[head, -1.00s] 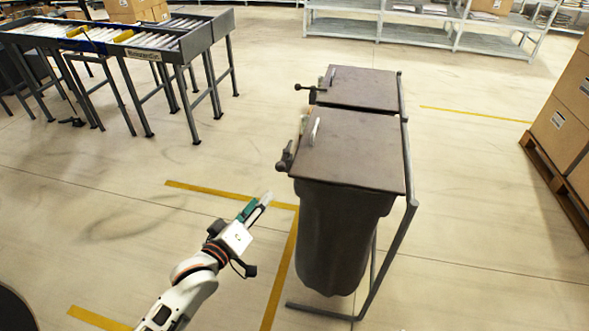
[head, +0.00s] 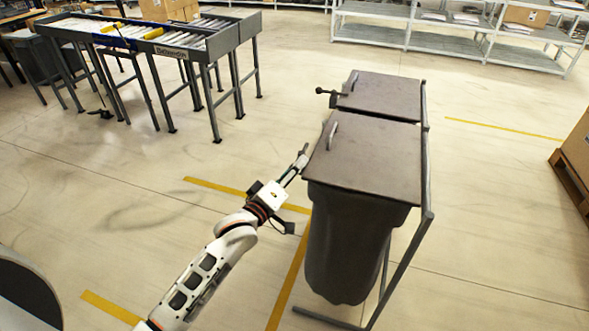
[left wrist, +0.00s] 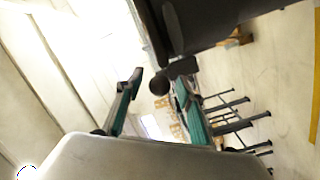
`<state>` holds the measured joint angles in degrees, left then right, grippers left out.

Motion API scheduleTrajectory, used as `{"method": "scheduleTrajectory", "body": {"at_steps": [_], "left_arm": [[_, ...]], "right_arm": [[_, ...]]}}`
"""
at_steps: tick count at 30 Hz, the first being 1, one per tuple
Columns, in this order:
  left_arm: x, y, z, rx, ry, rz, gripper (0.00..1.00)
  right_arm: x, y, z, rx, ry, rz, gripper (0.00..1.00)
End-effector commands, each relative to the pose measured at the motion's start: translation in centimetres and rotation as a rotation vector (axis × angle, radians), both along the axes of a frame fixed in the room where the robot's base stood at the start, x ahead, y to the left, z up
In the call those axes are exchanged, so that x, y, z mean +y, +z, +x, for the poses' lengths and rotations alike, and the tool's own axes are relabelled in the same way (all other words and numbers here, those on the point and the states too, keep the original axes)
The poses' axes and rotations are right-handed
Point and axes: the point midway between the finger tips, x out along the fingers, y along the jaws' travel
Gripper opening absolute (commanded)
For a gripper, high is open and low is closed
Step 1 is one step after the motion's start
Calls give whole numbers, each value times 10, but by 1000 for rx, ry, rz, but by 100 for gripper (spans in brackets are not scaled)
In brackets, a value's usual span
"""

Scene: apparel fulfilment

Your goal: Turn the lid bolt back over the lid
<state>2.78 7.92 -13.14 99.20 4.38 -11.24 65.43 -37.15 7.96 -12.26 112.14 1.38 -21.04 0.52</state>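The near lid (head: 370,160) is flat, dark and closed on a dark bin body (head: 345,240), with a pale loop handle (head: 332,135) on top. In the head view its bolt is hidden at the left edge, behind my left gripper (head: 298,163). In the left wrist view a dark round bolt knob (left wrist: 159,85) lies between the two fingers of my left gripper (left wrist: 155,82). The fingers are apart; I cannot see them pressing on the knob. The bin's dark edge (left wrist: 225,18) is just above. My right gripper is not in view.
A second lid (head: 383,97) behind has its own bolt (head: 325,91) sticking out left. A grey frame post (head: 428,190) stands on the right. A roller conveyor (head: 185,40) is at the back left, shelving (head: 450,35) at the back. The floor left of the bin is clear.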

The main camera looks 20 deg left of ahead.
Motion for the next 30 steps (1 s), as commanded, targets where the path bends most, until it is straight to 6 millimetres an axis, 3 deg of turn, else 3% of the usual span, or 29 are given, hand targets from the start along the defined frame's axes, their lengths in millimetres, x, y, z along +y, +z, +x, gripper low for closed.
{"method": "scheduleTrajectory", "body": {"at_steps": [8,13,23,30], "left_arm": [[-1,0,2,0,0,1,38],[-1,0,2,0,0,1,0],[3,0,1,0,-10,4,0],[18,1,-2,-1,-59,10,0]], "right_arm": [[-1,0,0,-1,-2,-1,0],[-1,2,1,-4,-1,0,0],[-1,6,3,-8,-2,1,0],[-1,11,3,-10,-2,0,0]]}}
